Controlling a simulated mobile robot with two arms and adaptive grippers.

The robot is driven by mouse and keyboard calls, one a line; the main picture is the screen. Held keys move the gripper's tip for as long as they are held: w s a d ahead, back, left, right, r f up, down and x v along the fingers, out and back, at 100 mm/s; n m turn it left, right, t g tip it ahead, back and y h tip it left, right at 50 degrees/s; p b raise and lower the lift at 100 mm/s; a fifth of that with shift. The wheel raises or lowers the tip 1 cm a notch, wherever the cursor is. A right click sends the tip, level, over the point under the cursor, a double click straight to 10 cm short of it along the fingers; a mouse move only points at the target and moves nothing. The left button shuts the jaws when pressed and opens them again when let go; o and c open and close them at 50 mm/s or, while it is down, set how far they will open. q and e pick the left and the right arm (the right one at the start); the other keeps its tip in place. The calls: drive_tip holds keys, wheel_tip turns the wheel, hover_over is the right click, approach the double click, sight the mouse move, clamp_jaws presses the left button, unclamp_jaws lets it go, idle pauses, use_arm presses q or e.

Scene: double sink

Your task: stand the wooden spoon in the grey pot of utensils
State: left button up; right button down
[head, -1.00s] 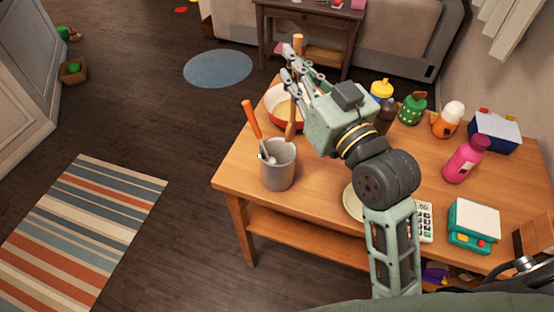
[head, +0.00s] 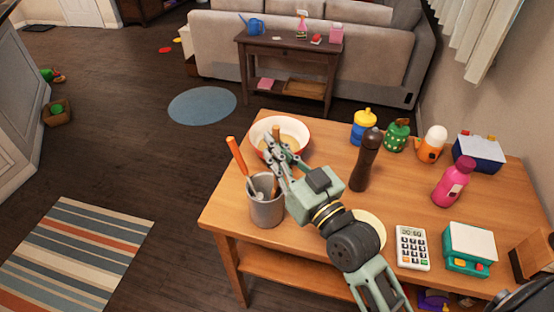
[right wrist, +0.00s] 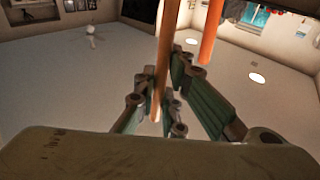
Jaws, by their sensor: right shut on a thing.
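The grey pot (head: 267,211) stands upright on the left end of the wooden table. An orange-handled utensil (head: 237,156) leans in it to the left. My right gripper (head: 273,163) is just above the pot's rim, shut on the wooden spoon (head: 276,131). The spoon is close to upright, its top sticking up above the fingers. Its lower part is mostly hidden by the fingers and appears to reach the pot's mouth. In the right wrist view the spoon's stick (right wrist: 166,55) runs between the fingers, with the orange handle (right wrist: 213,32) apart to its right. My left gripper is not in view.
A red and white bowl (head: 298,128) is close behind the gripper. A dark pepper mill (head: 366,162) stands right of it. A plate (head: 371,224), a calculator (head: 412,247) and several bottles and toys fill the table's right side. The table's front left edge is near the pot.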

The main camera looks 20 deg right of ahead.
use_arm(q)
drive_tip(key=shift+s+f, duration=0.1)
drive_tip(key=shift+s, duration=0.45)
use_arm(e)
wheel_tip(320, 180, down, 3)
drive_tip(key=shift+r, duration=0.1)
drive_tip(key=shift+f+b, duration=0.4)
drive_tip(key=shift+f, duration=0.25)
drive_tip(key=c, duration=1.8)
unclamp_jaws()
drive_tip(key=shift+c, duration=0.2)
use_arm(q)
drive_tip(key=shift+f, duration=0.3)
use_arm(e)
drive_tip(key=shift+r, duration=0.1)
